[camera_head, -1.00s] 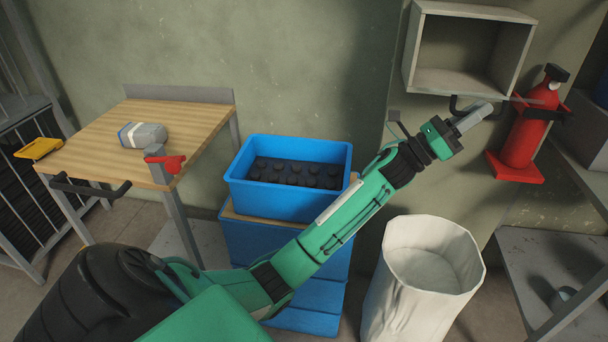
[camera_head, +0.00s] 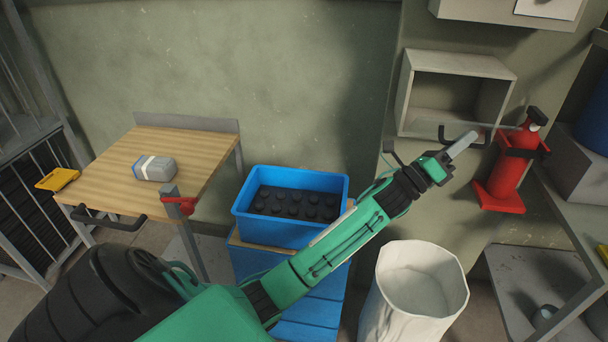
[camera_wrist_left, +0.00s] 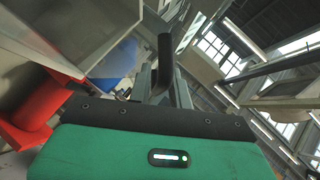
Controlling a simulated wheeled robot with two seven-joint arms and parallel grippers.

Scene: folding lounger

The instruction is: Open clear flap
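A grey wall box (camera_head: 456,88) hangs right of centre in the head view; its front looks open or see-through, and I cannot make out the clear flap's surface. A dark bar handle (camera_head: 443,135) sits at its lower front edge. My left gripper (camera_head: 465,143) reaches up to this handle, its fingers overlapping it in the picture. In the left wrist view the dark handle (camera_wrist_left: 165,62) stands between the two grey fingers, which appear apart; contact is unclear. My right gripper is not in view.
A red fire extinguisher (camera_head: 507,165) hangs close right of the gripper. Below stand a white bin (camera_head: 415,290) and a blue crate (camera_head: 290,235). A wooden table (camera_head: 115,170) with a grey-white packet (camera_head: 154,168) is at left. Grey shelving (camera_head: 530,275) stands at right.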

